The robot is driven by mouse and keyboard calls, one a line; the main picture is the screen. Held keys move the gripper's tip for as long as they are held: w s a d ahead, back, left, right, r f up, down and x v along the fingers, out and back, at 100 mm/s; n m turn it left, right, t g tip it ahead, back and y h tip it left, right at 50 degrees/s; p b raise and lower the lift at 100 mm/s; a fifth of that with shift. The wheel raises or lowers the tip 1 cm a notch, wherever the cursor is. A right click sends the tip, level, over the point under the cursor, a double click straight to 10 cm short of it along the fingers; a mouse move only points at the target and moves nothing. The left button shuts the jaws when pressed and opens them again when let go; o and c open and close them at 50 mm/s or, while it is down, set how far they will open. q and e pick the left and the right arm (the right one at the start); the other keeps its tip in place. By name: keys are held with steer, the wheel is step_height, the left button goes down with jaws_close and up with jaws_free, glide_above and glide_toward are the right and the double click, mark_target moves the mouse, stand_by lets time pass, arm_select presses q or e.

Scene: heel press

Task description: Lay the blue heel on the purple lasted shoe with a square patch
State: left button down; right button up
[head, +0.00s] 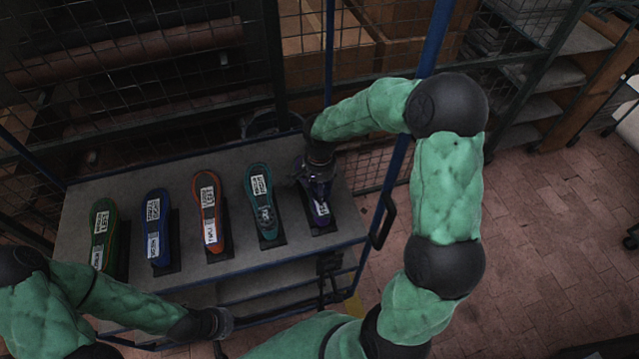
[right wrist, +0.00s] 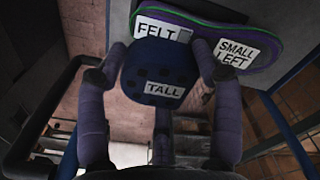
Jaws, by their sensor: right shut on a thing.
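The purple lasted shoe (head: 321,212) lies sole up at the right end of the bench row. In the right wrist view the shoe (right wrist: 262,28) carries labels reading FELT and SMALL LEFT, with a small grey square patch (right wrist: 185,36) beside FELT. My right gripper (head: 315,185) is over this shoe; in its wrist view the gripper (right wrist: 158,62) is shut on the dark blue heel (right wrist: 147,68), labelled TALL. The heel overlaps the shoe's edge in view; I cannot tell whether they touch. My left gripper (head: 222,322) is at the bench's front, its jaws unclear.
Left of the purple shoe stand a teal shoe (head: 264,215), an orange one (head: 209,233), a blue one (head: 157,250) and a green one (head: 102,240), on the grey bench (head: 185,185). A wire mesh fence (head: 300,50) and blue posts stand behind and to the right.

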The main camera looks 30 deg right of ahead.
step_height(320, 180, down, 2)
steer(key=shift+s+f+b, duration=0.1)
steer(key=shift+f+b, duration=0.05)
steer(key=shift+b, duration=0.5)
steer(key=shift+f+b, duration=1.95)
steer(key=shift+f, duration=0.1)
steer(key=shift+f+b, duration=0.55)
steer(key=shift+b, duration=0.05)
steer(key=o, duration=1.3)
step_height(320, 180, up, 12)
steer(key=shift+r, duration=0.1)
